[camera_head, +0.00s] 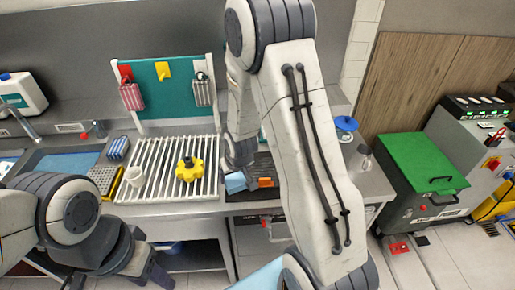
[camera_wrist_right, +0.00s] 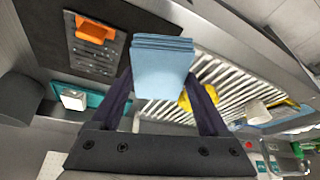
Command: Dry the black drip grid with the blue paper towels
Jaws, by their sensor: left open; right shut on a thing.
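My right gripper (camera_wrist_right: 163,85) is shut on a folded stack of blue paper towels (camera_wrist_right: 165,60), whose layered edge shows in the right wrist view. The towels (camera_head: 235,182) also show in the head view, beside the dark mat. In the head view my right arm hides part of this area. My left gripper (camera_head: 150,268) is open, low at the left.
A white slatted rack (camera_head: 150,175) holds a yellow knob-like part (camera_head: 189,169) and a white cup (camera_head: 134,176). A green tool board (camera_head: 165,90) stands behind.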

